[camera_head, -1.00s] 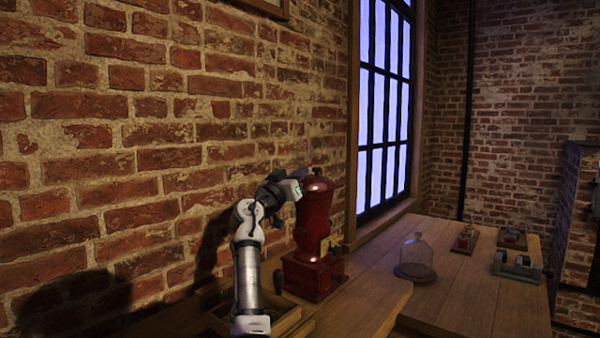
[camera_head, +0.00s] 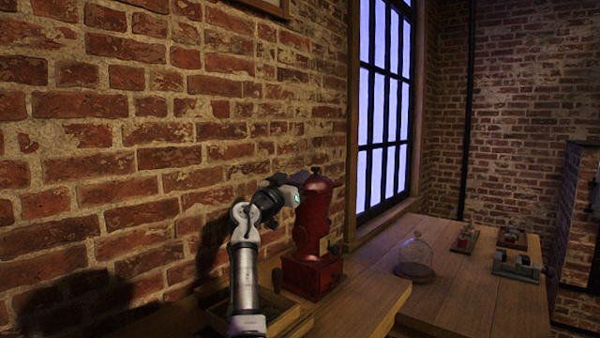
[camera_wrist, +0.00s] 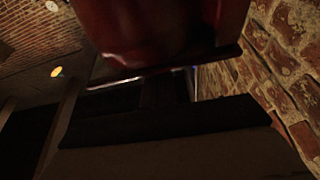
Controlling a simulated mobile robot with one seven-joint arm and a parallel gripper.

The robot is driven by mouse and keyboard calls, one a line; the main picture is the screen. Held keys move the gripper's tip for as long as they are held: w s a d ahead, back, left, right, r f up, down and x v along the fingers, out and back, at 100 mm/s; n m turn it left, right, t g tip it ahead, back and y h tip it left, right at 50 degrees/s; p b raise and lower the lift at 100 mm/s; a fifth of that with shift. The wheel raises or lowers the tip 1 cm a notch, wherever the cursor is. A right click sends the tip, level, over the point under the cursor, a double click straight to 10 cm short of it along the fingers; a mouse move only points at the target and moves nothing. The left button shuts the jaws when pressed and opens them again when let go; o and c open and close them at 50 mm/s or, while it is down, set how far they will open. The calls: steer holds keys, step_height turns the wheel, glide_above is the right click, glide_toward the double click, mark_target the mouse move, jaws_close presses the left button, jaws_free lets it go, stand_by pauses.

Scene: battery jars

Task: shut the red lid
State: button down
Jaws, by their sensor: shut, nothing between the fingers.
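A tall red machine (camera_head: 313,225) with a domed red top (camera_head: 317,182) stands on the wooden bench by the brick wall. The domed top seems to be the red lid and sits over the red body; I cannot tell whether a gap is left. My gripper (camera_head: 299,180) is at the upper left of the machine, close against the top, its fingertips partly hidden behind it. In the wrist view a blurred red surface (camera_wrist: 145,30) with a dark lower edge fills the top, close to the camera. My gripper is shut and holds nothing. Contact with the red part cannot be told.
A glass dome (camera_head: 415,256) on a round base stands on the bench to the right. Several small devices (camera_head: 516,265) stand farther right. A shallow wooden tray (camera_head: 285,318) lies below my arm. The brick wall is close on the left.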

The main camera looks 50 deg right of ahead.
step_height(320, 180, up, 20)
steer(key=p, duration=0.8)
steer(key=shift+f, duration=0.1)
